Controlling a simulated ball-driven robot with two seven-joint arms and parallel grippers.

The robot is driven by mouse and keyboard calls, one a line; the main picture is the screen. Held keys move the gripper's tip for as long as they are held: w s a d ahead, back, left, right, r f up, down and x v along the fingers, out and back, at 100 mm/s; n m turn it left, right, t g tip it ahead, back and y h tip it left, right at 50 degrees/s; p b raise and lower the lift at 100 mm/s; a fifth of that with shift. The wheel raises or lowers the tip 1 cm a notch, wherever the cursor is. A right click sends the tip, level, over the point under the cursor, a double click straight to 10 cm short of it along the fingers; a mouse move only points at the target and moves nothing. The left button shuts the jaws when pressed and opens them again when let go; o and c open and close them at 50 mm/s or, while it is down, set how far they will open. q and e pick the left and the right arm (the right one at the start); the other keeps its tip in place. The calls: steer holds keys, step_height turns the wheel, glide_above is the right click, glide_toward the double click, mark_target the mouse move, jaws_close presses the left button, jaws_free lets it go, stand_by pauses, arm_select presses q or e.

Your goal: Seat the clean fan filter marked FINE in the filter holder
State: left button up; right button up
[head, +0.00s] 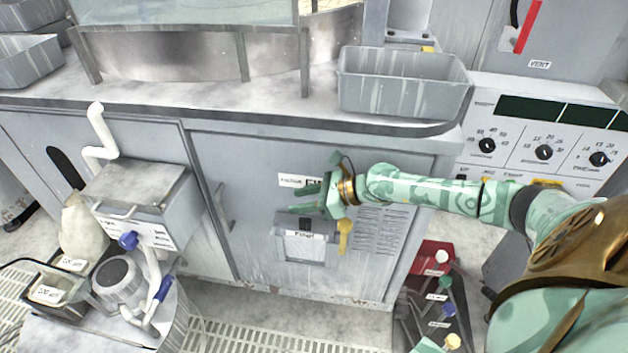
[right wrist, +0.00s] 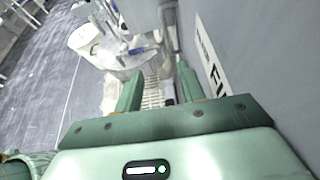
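The filter holder (head: 281,245) is a grey box labelled "Filter" on the cabinet front, with a pale framed panel in its face. I cannot tell whether that panel is a filter. No separate filter readable as FINE shows. My right gripper (head: 306,198) is just above the holder in the head view, close to the cabinet front, its fingers pointing left. In the right wrist view its two fingers (right wrist: 159,88) stand apart with nothing between them. A white label starting "FI" (right wrist: 212,72) is beside them; its end is cut off. My left gripper is not in view.
The grey cabinet (head: 250,150) carries a worktop with a grey bin (head: 400,95). A control panel with dials (head: 540,150) is at right. A red container (head: 432,258) and labelled tools stand below. At left are a metal box (head: 140,195) and a white drum (head: 118,282).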

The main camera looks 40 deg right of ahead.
steer(key=shift+d, duration=0.25)
arm_select(q)
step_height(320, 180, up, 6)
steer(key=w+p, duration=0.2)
steer(key=p, duration=0.4)
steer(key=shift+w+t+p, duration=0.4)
arm_select(e)
steer(key=v, duration=1.6)
steer(key=shift+s+a+r, duration=0.1)
steer(key=shift+a, duration=0.05)
